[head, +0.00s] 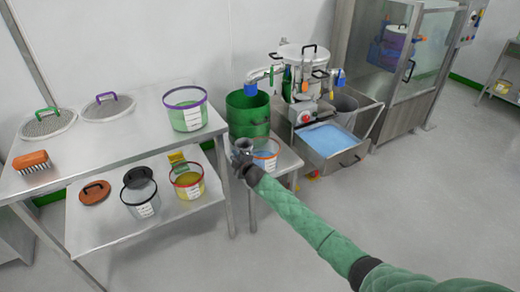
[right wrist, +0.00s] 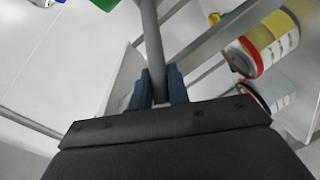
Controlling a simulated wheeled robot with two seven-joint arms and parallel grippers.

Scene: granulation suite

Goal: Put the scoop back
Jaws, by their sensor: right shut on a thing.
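My right gripper (head: 243,152) is at the end of the green-sleeved arm, in the middle of the head view, in front of the bin with the orange rim (head: 266,153). In the right wrist view its blue fingers (right wrist: 158,88) are shut on the grey rod-like handle of the scoop (right wrist: 151,38). The handle runs up out of the top of that view, so the scoop's far end is hidden there. In the head view the scoop is too small to tell from the gripper. My left gripper is not in view.
A steel table (head: 110,147) at left holds a purple-rimmed bin (head: 185,115), mesh lids and an orange brush (head: 31,160). A green drum (head: 247,113) stands behind my gripper. Floor at front is clear.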

